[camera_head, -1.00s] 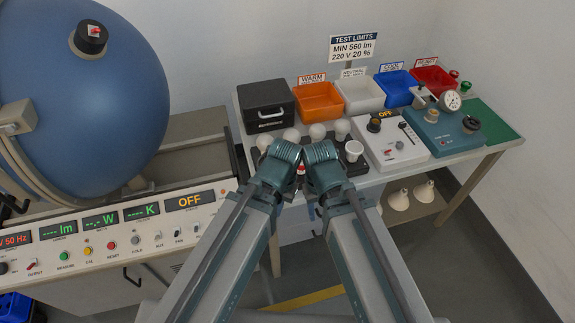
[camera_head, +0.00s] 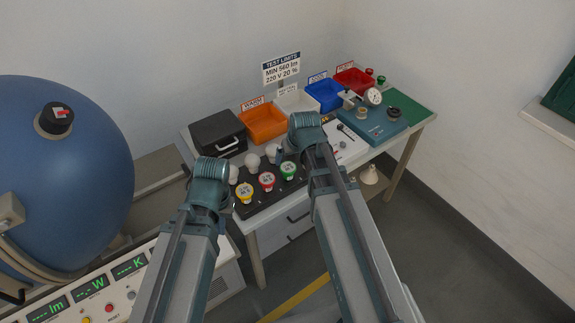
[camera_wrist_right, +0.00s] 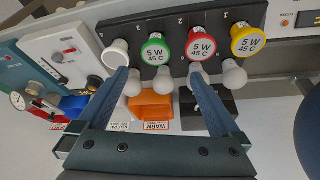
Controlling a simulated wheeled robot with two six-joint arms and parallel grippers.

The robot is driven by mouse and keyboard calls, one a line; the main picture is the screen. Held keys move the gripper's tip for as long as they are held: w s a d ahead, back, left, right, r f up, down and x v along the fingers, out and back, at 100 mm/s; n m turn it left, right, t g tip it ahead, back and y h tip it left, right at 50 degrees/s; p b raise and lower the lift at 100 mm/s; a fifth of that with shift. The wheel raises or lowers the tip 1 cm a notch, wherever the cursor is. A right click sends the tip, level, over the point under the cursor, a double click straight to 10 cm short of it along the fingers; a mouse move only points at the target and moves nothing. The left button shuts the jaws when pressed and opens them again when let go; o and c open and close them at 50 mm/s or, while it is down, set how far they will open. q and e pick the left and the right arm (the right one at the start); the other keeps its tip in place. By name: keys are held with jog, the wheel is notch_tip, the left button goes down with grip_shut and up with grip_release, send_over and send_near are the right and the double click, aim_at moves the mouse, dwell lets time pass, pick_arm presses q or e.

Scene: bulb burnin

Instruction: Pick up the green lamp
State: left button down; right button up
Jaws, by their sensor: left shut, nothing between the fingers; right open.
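The green lamp (camera_head: 288,170) has a green-rimmed white face and stands in a dark rack (camera_head: 262,200) on the bench. It also shows in the right wrist view (camera_wrist_right: 155,52), in a row between a white lamp (camera_wrist_right: 116,54) and a red lamp (camera_wrist_right: 201,45), with a yellow lamp (camera_wrist_right: 246,39) beyond. My right gripper (camera_wrist_right: 160,72) is open and empty, its fingers pointing toward the rack, the green lamp showing between the fingertips. In the head view my right gripper (camera_head: 283,152) is just behind the green lamp. My left gripper (camera_head: 209,182) is shut and empty, left of the rack.
White bulbs (camera_head: 252,161) stand behind the coloured lamps. Behind are a black box (camera_head: 218,135) and orange (camera_head: 263,123), white, blue and red bins. A white control box (camera_head: 345,145) and a teal instrument (camera_head: 375,125) stand right. A big blue sphere (camera_head: 65,175) is at left.

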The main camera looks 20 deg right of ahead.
aim_at(289, 168)
jog(key=b+x, duration=0.8)
jog(key=shift+w+d+f, duration=0.1)
jog(key=shift+d+f, duration=0.05)
jog(key=shift+f, duration=0.1)
jog(key=b+x, duration=0.5)
jog(key=shift+w+d+f, duration=0.2)
jog(key=shift+w+d, duration=0.05)
jog(key=shift+r, duration=0.1)
jog(key=shift+c, duration=0.3)
jog(key=c, duration=1.3)
jog(key=shift+o, duration=0.2)
jog(key=shift+r, duration=0.1)
